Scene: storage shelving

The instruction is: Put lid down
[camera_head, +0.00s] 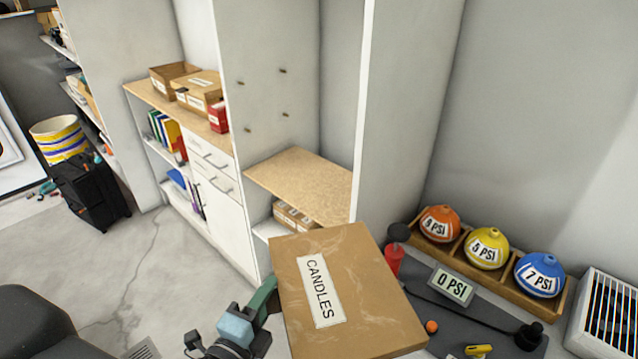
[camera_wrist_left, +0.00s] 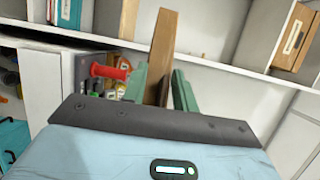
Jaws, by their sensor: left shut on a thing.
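The brown cardboard lid (camera_head: 375,290) has a white label reading CANDLES and is held up, tilted, at the bottom centre of the head view. My left gripper (camera_head: 268,295) has green fingers and is shut on the lid's left edge. In the left wrist view the lid (camera_wrist_left: 163,45) shows edge-on as a narrow brown strip between the green fingers of the gripper (camera_wrist_left: 160,88). The lid hides part of the floor and bench behind it. My right gripper is not in view.
A wooden-topped shelf (camera_head: 300,180) behind the lid has a bare top, with a small labelled box (camera_head: 294,216) below. Boxes (camera_head: 198,88) stand on the cabinet to the left. At right, orange, yellow and blue PSI balls (camera_head: 487,248) sit in a wooden rack beside a heater (camera_head: 608,318).

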